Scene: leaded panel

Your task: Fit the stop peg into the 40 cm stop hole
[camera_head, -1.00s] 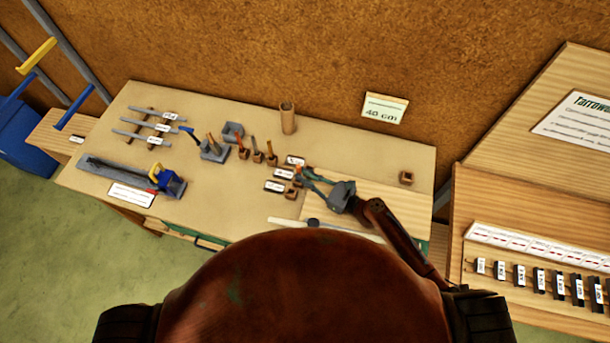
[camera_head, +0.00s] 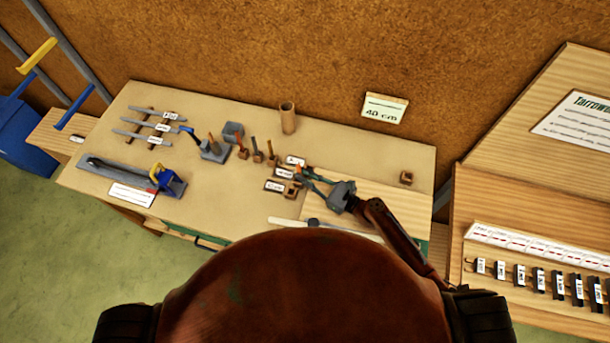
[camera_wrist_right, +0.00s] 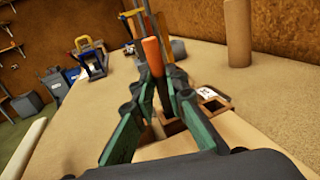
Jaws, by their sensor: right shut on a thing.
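The stop peg (camera_wrist_right: 152,55) shows an orange upper part in the right wrist view. It stands upright between the fingers of my right gripper (camera_wrist_right: 160,85), which is shut on it. In the head view my right gripper (camera_head: 304,182) is over the worktable, beside several small labelled plates (camera_head: 284,173). A small wooden socket (camera_head: 291,191) lies just under the fingertips. I cannot tell if the peg's lower end is in a hole. The labels on the plates are too small to read. A wall card (camera_head: 384,108) reads 40 cm. My left gripper is not in view.
On the worktable (camera_head: 350,140) stand a wooden tube (camera_head: 288,118), tools in small wooden blocks (camera_head: 257,156), and a grey rail with a blue and yellow clamp (camera_head: 165,180). A small wooden block (camera_head: 406,178) lies at right. The back right of the table is mostly clear.

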